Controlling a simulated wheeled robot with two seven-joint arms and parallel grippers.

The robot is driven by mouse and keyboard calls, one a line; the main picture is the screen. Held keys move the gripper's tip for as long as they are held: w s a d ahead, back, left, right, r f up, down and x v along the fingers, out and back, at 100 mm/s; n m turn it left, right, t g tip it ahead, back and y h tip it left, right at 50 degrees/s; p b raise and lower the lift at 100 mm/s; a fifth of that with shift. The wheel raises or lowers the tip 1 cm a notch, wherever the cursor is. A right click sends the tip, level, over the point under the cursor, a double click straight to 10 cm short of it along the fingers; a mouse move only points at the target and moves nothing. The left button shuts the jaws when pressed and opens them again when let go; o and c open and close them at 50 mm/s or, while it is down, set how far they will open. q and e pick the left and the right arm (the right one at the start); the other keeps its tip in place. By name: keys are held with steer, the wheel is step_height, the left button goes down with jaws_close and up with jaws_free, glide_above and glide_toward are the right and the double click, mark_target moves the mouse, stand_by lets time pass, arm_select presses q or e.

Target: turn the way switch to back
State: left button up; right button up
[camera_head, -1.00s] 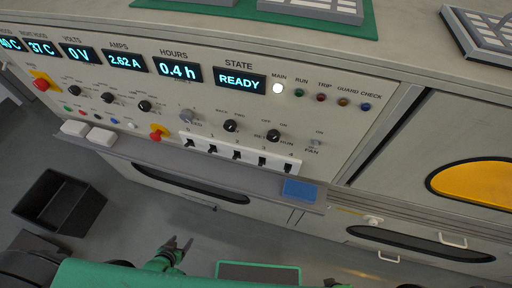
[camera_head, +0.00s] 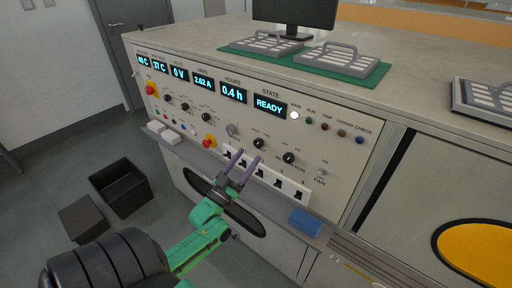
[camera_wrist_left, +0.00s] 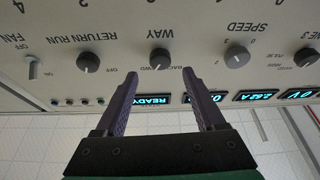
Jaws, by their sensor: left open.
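The way switch is a black round knob (camera_head: 258,143) on the sloped control panel, under the small back and fwd marks. In the left wrist view the panel appears upside down, and the way knob (camera_wrist_left: 160,59) shows beside its WAY label. Which mark its pointer faces is too small to tell. My left gripper (camera_head: 246,160) is in front of the panel, just below the knob in the head view. Its two purple fingers are apart and empty; in the left wrist view the gripper's fingertips (camera_wrist_left: 160,75) lie on either side of the knob's line, seemingly short of it. My right gripper is out of view.
The return/run knob (camera_head: 289,158) and the speed knob (camera_wrist_left: 236,57) flank the way switch. A row of black rocker switches (camera_head: 262,173) lies below. A blue block (camera_head: 304,222) sits on the ledge. The state display (camera_head: 270,105) reads READY. A black bin (camera_head: 122,187) stands on the floor.

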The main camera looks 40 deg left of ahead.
mark_target(257, 145)
arm_select(q)
steer(key=x, duration=0.5)
steer(key=shift+a+f, duration=0.1)
steer(key=shift+f, duration=0.1)
steer(key=shift+s, duration=0.1)
steer(key=c, duration=0.4)
jaws_close()
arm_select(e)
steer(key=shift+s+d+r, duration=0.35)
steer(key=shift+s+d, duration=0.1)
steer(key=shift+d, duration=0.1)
